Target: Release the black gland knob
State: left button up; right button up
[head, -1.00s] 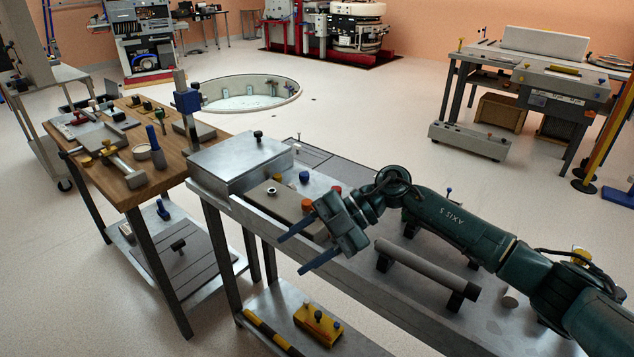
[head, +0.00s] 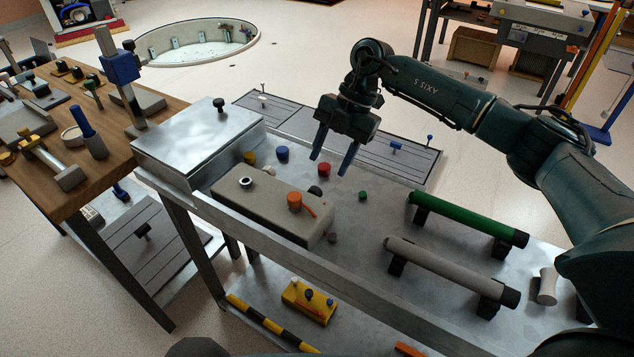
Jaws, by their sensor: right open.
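A small black knob (head: 315,191) shows on the metal bench, behind the beige block (head: 262,204) and partly hidden by it. Another black knob (head: 219,104) stands upright on the lid of the metal box; I cannot tell for certain which is the gland knob. My right gripper (head: 331,164) is open, its blue fingers pointing down, in the air above the bench. In the picture its fingertips lie just above the black knob, with a red knob (head: 324,170) showing between them. Nothing is held. My left gripper is not in view.
Yellow (head: 250,157), blue (head: 282,153) and green (head: 363,196) knobs stand around the block. An orange knob (head: 294,200) sits on it. Green (head: 465,218) and grey (head: 450,268) bars lie on supports at the right. The metal box (head: 205,145) borders the left.

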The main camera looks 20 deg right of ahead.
aim_at(317, 188)
jog(key=x, duration=0.7)
jog(key=shift+a+f, duration=0.15)
jog(key=shift+f, duration=0.1)
jog(key=shift+c, duration=0.3)
